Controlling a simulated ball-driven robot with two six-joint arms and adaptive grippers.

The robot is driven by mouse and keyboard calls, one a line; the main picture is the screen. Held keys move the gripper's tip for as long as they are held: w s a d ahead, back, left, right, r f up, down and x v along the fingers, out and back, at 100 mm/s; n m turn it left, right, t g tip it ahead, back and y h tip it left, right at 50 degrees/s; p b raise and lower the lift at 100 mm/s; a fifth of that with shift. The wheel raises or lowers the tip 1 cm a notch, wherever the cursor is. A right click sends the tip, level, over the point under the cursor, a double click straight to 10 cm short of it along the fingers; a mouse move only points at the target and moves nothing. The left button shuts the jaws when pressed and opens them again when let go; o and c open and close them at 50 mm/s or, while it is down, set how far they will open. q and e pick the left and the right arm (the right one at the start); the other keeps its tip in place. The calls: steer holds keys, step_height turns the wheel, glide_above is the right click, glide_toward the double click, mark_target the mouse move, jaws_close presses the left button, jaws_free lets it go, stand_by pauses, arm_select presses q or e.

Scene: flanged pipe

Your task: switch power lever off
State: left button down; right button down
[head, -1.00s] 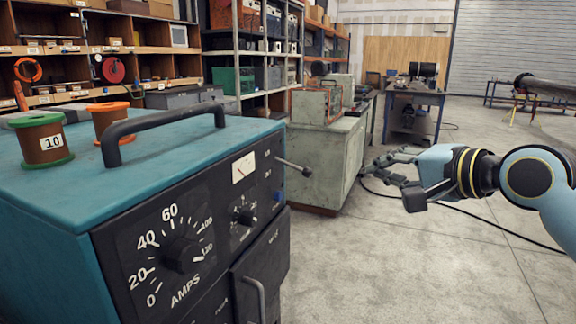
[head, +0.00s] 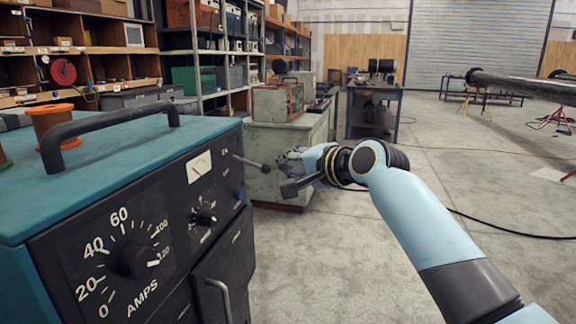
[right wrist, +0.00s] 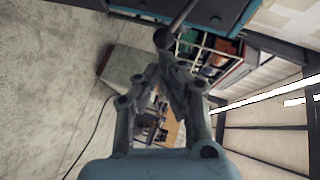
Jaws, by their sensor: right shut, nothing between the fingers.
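The power lever (head: 250,162) is a thin grey rod with a dark ball knob. It sticks out to the right and slightly down from the upper right of the machine's black front panel (head: 205,240). In the right wrist view, the lever (right wrist: 181,14) comes in from the top and its knob lies just beyond my fingertips. My right gripper (head: 285,173) is just right of the knob in the head view. In the right wrist view, my right gripper (right wrist: 172,70) has its fingertips together with nothing between them. Whether it touches the knob is unclear. My left gripper is out of view.
The teal machine has a dark top handle (head: 110,133), an amps dial (head: 138,260) and a lower door handle (head: 220,298). An orange spool (head: 54,126) stands on top. A pale green cabinet (head: 290,150) stands behind my right gripper. The floor at right has a black cable.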

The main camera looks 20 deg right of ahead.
stand_by(0.3)
step_height(320, 180, down, 2)
steer(key=shift+w+a+f+p, duration=0.1)
steer(key=shift+a+p, duration=0.05)
steer(key=shift+p, duration=0.45)
